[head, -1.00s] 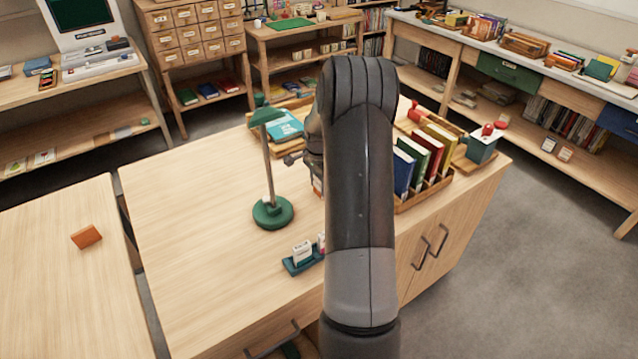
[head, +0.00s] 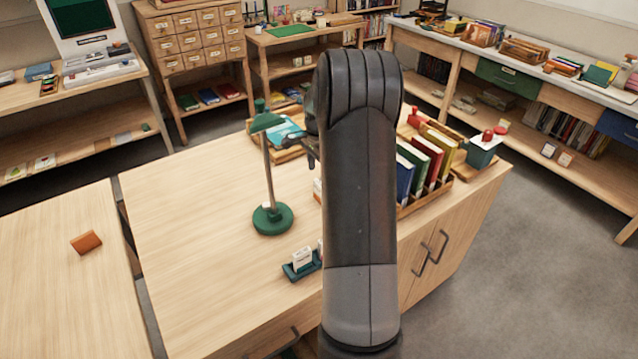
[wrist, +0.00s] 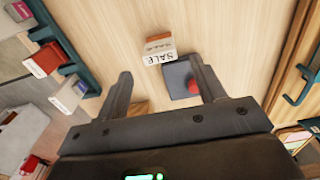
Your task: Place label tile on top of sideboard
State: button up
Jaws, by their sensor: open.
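A small block with a white face reading SALE (wrist: 159,55) and a brown-orange side lies on a pale wooden top in the wrist view; it looks like the label tile. My gripper (wrist: 160,66) is open, its two fingers apart, with the block ahead of and between the fingertips. I cannot tell the height gap. In the head view my gripper (head: 311,152) is mostly hidden behind my arm, over the wooden cabinet (head: 200,250) with doors, perhaps the sideboard. A small white and orange edge (head: 317,190) shows beside my arm there.
A dark pad with a red knob (wrist: 185,80) lies close to the right finger. A green lamp (head: 272,218), a teal holder with white tiles (head: 301,268) and a book rack (head: 412,208) stand on the cabinet. An orange block (head: 86,242) lies on the left table.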

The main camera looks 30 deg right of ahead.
jog(key=shift+r, duration=2.1)
